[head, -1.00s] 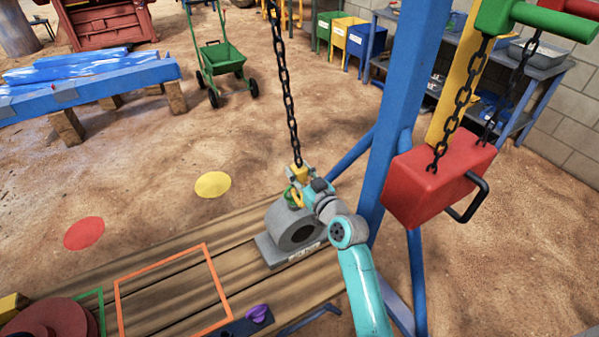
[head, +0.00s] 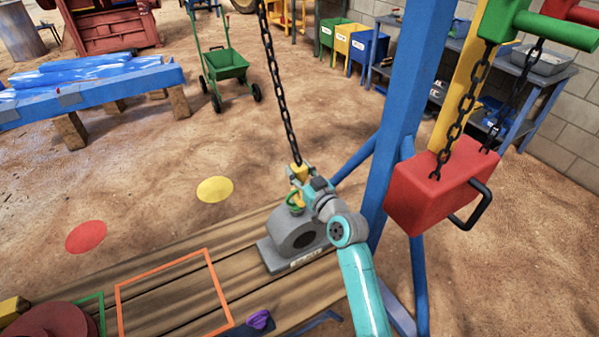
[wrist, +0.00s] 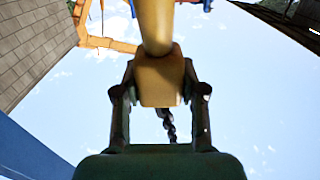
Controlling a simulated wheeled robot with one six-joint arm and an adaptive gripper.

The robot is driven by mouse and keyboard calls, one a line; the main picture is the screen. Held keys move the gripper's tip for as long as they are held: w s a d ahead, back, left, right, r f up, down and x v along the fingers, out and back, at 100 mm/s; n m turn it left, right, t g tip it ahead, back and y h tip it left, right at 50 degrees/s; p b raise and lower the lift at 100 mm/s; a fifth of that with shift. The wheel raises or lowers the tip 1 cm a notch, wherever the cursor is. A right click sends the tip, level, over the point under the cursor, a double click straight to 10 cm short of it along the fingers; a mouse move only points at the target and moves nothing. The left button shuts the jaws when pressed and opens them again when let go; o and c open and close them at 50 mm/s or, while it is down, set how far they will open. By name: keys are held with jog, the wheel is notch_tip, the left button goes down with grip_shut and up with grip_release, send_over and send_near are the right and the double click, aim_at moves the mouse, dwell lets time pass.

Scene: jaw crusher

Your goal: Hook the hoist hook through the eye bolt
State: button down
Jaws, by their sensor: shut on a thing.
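The yellow hoist hook hangs on a dark chain (head: 279,90), its yellow block (head: 299,172) above the grey housing. My gripper (wrist: 160,88) is shut on the hook's block (wrist: 161,78) in the wrist view. The curved yellow hook (wrist: 156,22) extends from the block toward the top of that picture. The green eye bolt (head: 293,199) stands on top of the grey bearing housing (head: 292,232). The hook's lower part is close to the eye bolt in the head view, partly hidden by my gripper. I cannot tell whether its tip passes through the ring.
A blue post (head: 399,110) stands right of my arm. A red block (head: 435,190) with a black handle hangs beside it on chains. The housing sits on a wooden deck (head: 180,285) with an orange frame (head: 122,310). Open sandy ground lies behind.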

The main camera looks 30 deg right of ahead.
jog(key=shift+w+r, duration=0.4)
jog(key=shift+r, duration=0.4)
jog(key=c, duration=0.6)
grip_release()
jog(key=shift+s+f, duration=0.1)
jog(key=shift+s, duration=0.3)
jog(key=s, duration=1.1)
jog(key=shift+s, duration=0.1)
